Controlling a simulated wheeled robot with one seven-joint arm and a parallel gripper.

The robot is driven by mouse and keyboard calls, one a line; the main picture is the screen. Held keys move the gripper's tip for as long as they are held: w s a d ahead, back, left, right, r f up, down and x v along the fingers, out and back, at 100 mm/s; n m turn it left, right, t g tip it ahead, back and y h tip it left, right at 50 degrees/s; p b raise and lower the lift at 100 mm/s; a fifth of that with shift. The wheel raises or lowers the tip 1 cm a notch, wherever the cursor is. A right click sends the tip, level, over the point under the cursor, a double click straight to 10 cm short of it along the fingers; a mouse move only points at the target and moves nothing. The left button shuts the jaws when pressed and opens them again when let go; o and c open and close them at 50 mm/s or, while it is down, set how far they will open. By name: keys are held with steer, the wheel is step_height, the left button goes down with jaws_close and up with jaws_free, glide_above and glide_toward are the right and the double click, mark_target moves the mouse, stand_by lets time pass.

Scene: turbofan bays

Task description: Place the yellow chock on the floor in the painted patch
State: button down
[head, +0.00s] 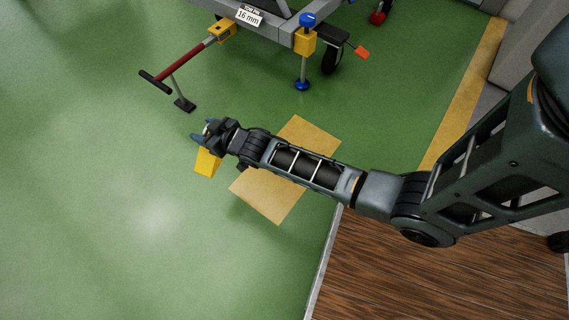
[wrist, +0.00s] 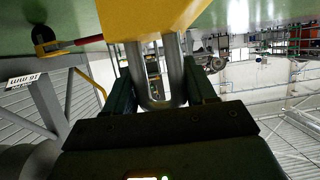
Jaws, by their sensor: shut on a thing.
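The yellow chock (head: 207,163) hangs from my gripper (head: 200,137) in the head view. My gripper is shut on it, and in the wrist view the chock (wrist: 155,18) fills the top middle, beyond the fingers. The painted patch (head: 274,201) is a tan-yellow square on the green floor, partly hidden under my forearm. The chock appears just left of the patch in the head view, seemingly above the floor; its exact height is hard to tell.
A grey wheeled stand (head: 270,27) with a "16 mm" label, a blue-footed jack (head: 303,60) and a red tow bar (head: 185,64) stands beyond the patch. A wooden-plank surface (head: 430,275) lies at lower right. Green floor (head: 110,220) on the left is clear.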

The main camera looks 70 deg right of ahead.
steer(key=s+d+f+m+h+p, duration=0.1)
steer(key=s+d+f, duration=0.2)
steer(key=s+d, duration=0.15)
steer(key=s+d+f+m+h, duration=0.1)
steer(key=s+d+f, duration=0.25)
steer(key=s, duration=0.25)
steer(key=s+a+f+g+h, duration=0.1)
steer(key=s+a+f, duration=0.1)
steer(key=s+f, duration=0.65)
step_height(320, 180, down, 8)
steer(key=s+b, duration=0.1)
steer(key=b, duration=0.5)
steer(key=shift+a+r+m, duration=0.15)
steer(key=shift+a+m, duration=0.05)
steer(key=shift+m, duration=0.1)
steer(key=shift+c, duration=1.8)
jaws_free()
